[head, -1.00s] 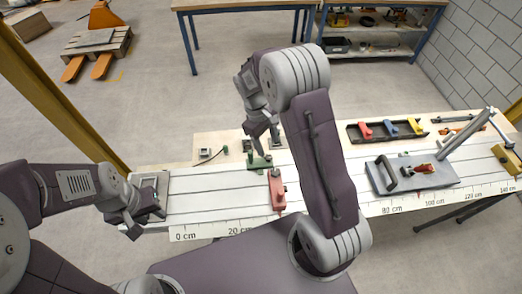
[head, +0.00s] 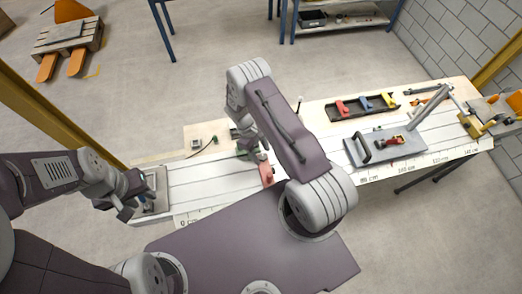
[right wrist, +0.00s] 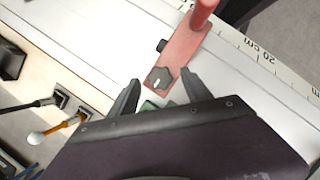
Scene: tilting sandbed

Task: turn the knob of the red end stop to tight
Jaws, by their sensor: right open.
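The red end stop (head: 266,174) sits on the white ruled board in the head view, partly covered by my right arm. In the right wrist view the red end stop (right wrist: 186,50) shows as a flat plate with an upright red post. A dark faceted knob (right wrist: 159,79) with a light mark is on its near end. A small black piece sticks out from its side. My right gripper (right wrist: 160,84) is open, its fingertips either side of the knob's end; contact cannot be told. My left gripper (head: 132,196) is by the board's left end; its jaws are unclear.
A grey plate with a handle (head: 402,149) and a dark tray of coloured pieces (head: 347,118) are further right. The white board between the red stop and the plate looks clear.

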